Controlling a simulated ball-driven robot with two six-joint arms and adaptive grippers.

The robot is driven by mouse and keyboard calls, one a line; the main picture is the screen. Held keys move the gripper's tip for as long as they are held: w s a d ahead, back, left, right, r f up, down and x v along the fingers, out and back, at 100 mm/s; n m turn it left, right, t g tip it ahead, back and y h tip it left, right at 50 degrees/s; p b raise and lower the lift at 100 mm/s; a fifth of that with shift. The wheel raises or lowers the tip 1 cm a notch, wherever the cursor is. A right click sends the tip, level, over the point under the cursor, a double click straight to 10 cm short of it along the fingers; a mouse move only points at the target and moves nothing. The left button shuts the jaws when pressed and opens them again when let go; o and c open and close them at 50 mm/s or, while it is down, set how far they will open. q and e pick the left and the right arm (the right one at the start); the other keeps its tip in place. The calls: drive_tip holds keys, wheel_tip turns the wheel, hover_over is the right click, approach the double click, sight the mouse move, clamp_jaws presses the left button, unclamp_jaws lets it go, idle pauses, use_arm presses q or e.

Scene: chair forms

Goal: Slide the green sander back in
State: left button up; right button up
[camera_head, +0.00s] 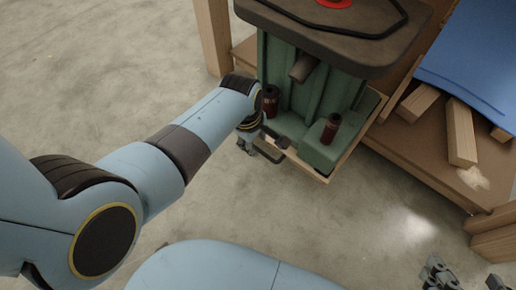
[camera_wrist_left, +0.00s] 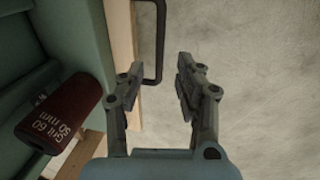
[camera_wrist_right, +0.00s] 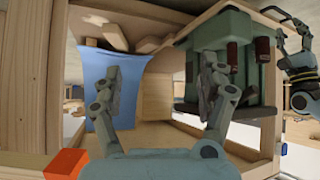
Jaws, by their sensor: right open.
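The green sander (camera_head: 312,82) has a dark top (camera_head: 330,38) with a red part on it. It stands on a wooden tray (camera_head: 325,176) pulled out of the bench; it also shows in the right wrist view (camera_wrist_right: 225,50). A black handle (camera_head: 268,152) sits on the tray's front edge. My left gripper (camera_head: 248,148) is beside the handle. In the left wrist view its fingers (camera_wrist_left: 158,85) are apart, and the handle (camera_wrist_left: 158,45) lies just beyond their tips; I see no grip on it. My right gripper (camera_head: 450,278) is open and empty, low at the right, away from the sander.
Dark red sleeves (camera_head: 331,128) labelled as grit stand on the green base. The wooden bench (camera_head: 430,150) holds wood blocks (camera_head: 460,132) and a blue cloth (camera_head: 480,55) to the right. A wooden post (camera_head: 212,35) stands at the left. The concrete floor in front is clear.

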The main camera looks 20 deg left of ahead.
sight(258, 150)
use_arm(q)
wheel_tip(258, 150, down, 2)
drive_tip(key=shift+w+f+b, duration=0.1)
drive_tip(key=shift+b, duration=0.7)
drive_tip(key=shift+w+d+f+b, duration=0.1)
drive_tip(key=shift+w+f+b, duration=0.05)
drive_tip(key=shift+f+b, duration=0.4)
drive_tip(key=shift+w+f+b, duration=0.15)
drive_tip(key=shift+f+b, duration=0.3)
drive_tip(key=shift+b, duration=0.15)
use_arm(e)
drive_tip(key=w+a+r+n+t+y, duration=0.1)
drive_tip(key=w+r+t, duration=0.3)
drive_tip(key=r, duration=0.3)
drive_tip(key=w+a+r+t+y, duration=0.1)
drive_tip(key=w+r+t, duration=0.4)
drive_tip(key=r+t, duration=0.1)
drive_tip(key=shift+r+n, duration=0.4)
drive_tip(key=shift+r, duration=0.4)
use_arm(q)
clamp_jaws()
